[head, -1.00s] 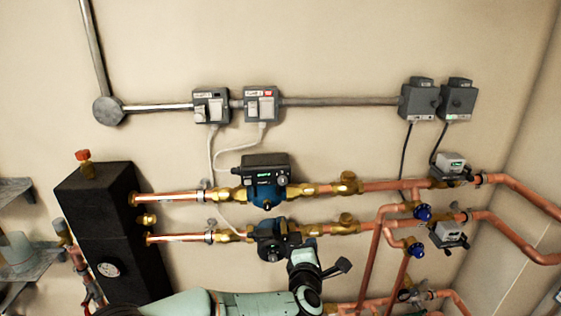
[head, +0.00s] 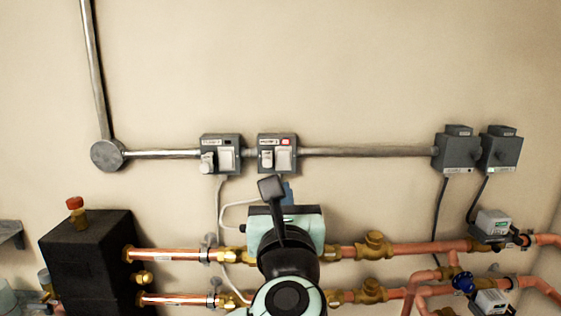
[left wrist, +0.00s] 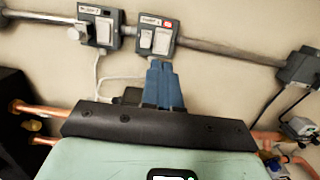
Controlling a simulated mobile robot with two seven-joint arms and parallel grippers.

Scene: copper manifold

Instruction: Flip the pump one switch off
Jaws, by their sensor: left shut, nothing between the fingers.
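Two grey switch boxes are fixed to the wall, each with white parts on its front and a small label too blurred to read. The left switch box (head: 221,154) also shows in the left wrist view (left wrist: 100,27). The right switch box (head: 277,153) has a red mark by its label and also shows in the left wrist view (left wrist: 157,36). I cannot tell which is pump one. My left gripper (head: 287,190), with blue fingers (left wrist: 161,68), is shut and empty. Its tips appear just below the right switch box; contact is not visible. My right gripper is not in view.
A grey conduit (head: 365,152) runs along the wall to two dark control boxes (head: 457,151). White cables hang below the switches. Copper pipes (head: 170,255) with brass valves run below, from a black tank (head: 85,260).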

